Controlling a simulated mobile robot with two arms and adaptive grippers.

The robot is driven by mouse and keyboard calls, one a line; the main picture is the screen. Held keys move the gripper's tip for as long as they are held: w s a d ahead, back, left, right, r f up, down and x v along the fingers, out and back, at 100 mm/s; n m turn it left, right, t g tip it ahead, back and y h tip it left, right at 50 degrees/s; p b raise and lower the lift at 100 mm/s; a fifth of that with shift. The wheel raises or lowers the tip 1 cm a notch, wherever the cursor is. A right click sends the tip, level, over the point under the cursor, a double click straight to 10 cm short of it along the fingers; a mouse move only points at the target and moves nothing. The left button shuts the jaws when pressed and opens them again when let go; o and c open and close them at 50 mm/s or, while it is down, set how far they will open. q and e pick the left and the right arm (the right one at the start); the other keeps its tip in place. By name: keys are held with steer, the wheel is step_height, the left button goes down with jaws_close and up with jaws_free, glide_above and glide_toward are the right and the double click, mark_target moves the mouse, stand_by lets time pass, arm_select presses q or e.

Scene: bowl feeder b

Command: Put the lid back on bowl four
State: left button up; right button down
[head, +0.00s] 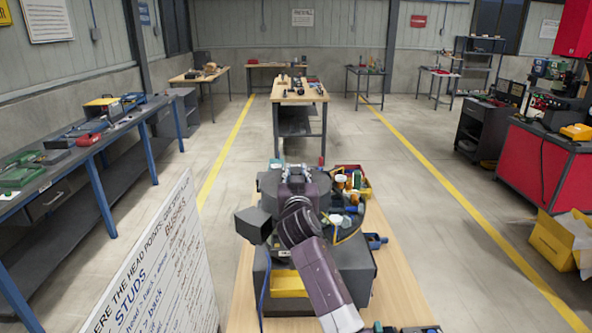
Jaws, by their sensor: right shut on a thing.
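The bowl feeder (355,262) is a dark grey machine on the wooden bench in front of me, with a yellow panel (288,284) low on its front. A dark grey disc-like piece, seemingly the lid (326,184), lies under and around my right gripper (297,170). That gripper is shut on it, over the back left of the feeder. My own wrist and fingers hide the grip and much of the bowl below, so I cannot tell whether the lid touches the rim. No number for bowl four is readable. My left gripper is not in view.
Coloured parts and white-topped containers (347,207) crowd the feeder's right side. A dark box-shaped chute (253,225) sticks out at its left. A lettered white board (160,265) stands at the lower left. The bench (399,290) has bare wood on the right.

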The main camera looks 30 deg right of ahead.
steer(key=shift+a+f, duration=0.1)
steer(key=c, duration=1.7)
jaws_free()
steer(key=shift+o, duration=0.2)
